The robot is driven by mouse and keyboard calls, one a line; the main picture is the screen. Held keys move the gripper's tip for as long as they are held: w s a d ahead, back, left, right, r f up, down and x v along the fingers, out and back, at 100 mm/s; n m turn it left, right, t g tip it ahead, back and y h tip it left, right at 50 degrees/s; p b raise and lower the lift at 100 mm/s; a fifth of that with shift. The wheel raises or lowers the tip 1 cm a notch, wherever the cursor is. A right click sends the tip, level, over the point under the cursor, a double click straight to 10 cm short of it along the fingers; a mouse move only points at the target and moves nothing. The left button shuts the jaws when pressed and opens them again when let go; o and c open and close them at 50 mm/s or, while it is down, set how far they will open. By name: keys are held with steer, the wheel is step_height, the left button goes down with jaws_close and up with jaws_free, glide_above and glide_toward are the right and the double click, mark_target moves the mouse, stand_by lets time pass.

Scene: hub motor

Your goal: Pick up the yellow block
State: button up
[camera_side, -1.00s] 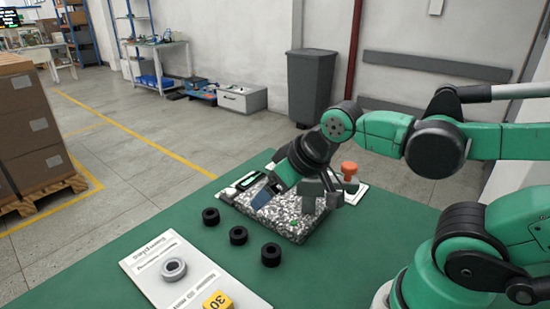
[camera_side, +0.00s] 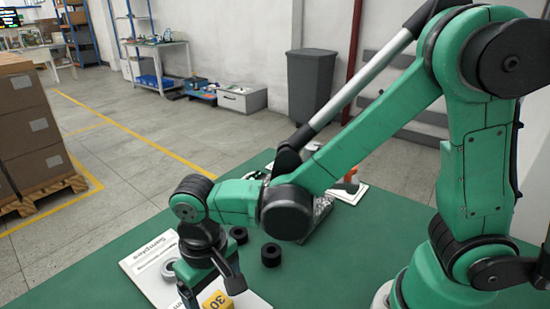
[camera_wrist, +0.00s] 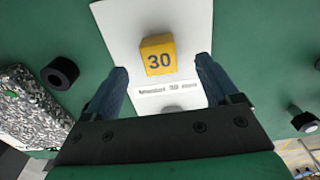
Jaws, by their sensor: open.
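The yellow block (camera_wrist: 158,55), marked 30, sits on the white Samples board (camera_wrist: 118,20) in the wrist view. It also shows in the side view (camera_side: 217,301), low in the picture and partly behind my gripper. My gripper (camera_wrist: 161,75) is open and empty. In the wrist view its two blue fingers stand apart, one to each side of the block's near end, with the block centred between and a little beyond the tips. I cannot tell the exact height above the block. In the side view the gripper points down over the board.
Black rings (camera_side: 271,255) stand on the green table (camera_side: 95,262) beside the board. A grey ring (camera_side: 170,268) on the board is partly hidden by my gripper. A speckled slab (camera_wrist: 32,108) lies at the left in the wrist view.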

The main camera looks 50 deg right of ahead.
mark_target(217, 303)
steer(key=shift+f, duration=1.8)
jaws_close()
